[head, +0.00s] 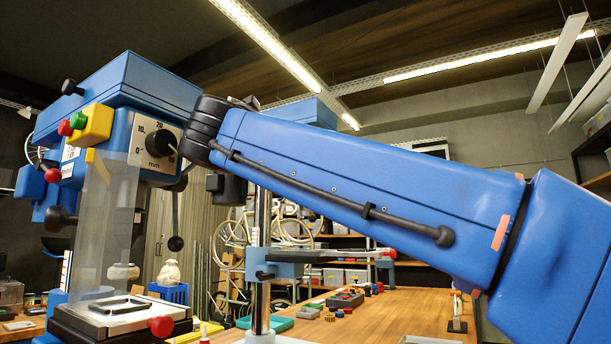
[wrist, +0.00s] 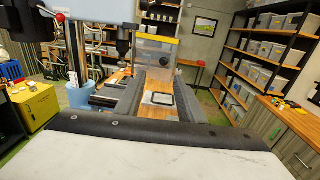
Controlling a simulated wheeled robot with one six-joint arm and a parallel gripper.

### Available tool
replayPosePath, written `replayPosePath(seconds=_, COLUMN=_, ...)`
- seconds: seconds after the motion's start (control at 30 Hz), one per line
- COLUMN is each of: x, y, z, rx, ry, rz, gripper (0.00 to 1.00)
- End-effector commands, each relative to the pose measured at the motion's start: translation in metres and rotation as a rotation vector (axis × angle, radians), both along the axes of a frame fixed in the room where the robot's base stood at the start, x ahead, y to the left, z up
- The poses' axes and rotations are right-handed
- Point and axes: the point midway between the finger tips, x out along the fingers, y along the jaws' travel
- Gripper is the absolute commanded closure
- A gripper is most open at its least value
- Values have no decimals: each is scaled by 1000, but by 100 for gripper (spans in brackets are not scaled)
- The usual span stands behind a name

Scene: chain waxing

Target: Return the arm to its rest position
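My arm (head: 360,195) is a blue link crossing the head view from the right edge up to the upper left. It ends at a black joint (head: 204,128) in front of a blue drill press. My gripper is not visible in the head view. In the wrist view, my gripper (wrist: 158,112) shows as two dark grey fingers standing apart, beyond a pale body with a black edge. I see nothing clearly held between them.
The blue drill press (head: 150,90) with a clear guard (head: 108,215) stands close at left. A steel column (head: 262,220) rises behind my arm. A wooden bench (head: 400,310) holds small parts. The wrist view shows shelves (wrist: 262,50) and a yellow cabinet (wrist: 38,105).

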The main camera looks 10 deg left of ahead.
Motion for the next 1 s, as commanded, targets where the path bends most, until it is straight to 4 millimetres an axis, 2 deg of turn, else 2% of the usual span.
replayPosePath(seconds=0.4, x=1, y=-1, z=0, rx=2, ry=0, rz=0, gripper=65)
replayPosePath(seconds=0.53, x=8, y=-14, z=-8, rx=36, ry=13, rz=-4, gripper=65)
replayPosePath(seconds=0.67, x=24, y=-45, z=-33, rx=127, ry=49, rz=-18, gripper=65)
replayPosePath(seconds=0.8, x=40, y=-88, z=-72, rx=268, ry=97, rz=-47, gripper=65)
replayPosePath(seconds=1.0, x=49, y=-150, z=-131, rx=487, ry=160, rz=-115, gripper=65)
